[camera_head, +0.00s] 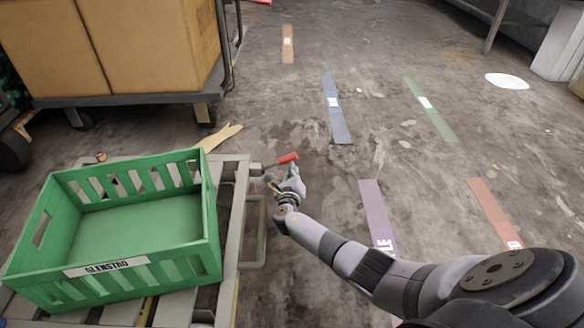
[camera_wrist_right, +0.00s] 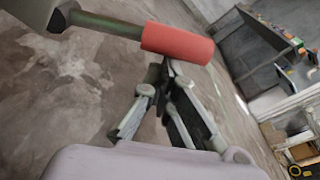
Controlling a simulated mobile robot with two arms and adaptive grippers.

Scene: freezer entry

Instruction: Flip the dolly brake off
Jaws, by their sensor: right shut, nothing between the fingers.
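The brake lever has a red grip (camera_head: 287,158) on a thin metal rod and sticks out from the right side of the dolly (camera_head: 242,185). In the right wrist view the red grip (camera_wrist_right: 178,43) lies across the top, just beyond my fingertips. My right gripper (camera_head: 284,180) is shut and empty, right below the red grip in the head view. In the right wrist view its fingertips (camera_wrist_right: 168,68) are very close to the grip's underside; I cannot tell whether they touch. My left gripper is not in view.
A green crate (camera_head: 212,235) labelled GLENSTRO sits on the dolly. A cart with cardboard boxes (camera_head: 150,45) stands behind it. Coloured tape strips, such as a blue one (camera_head: 336,112), mark the open floor to the right.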

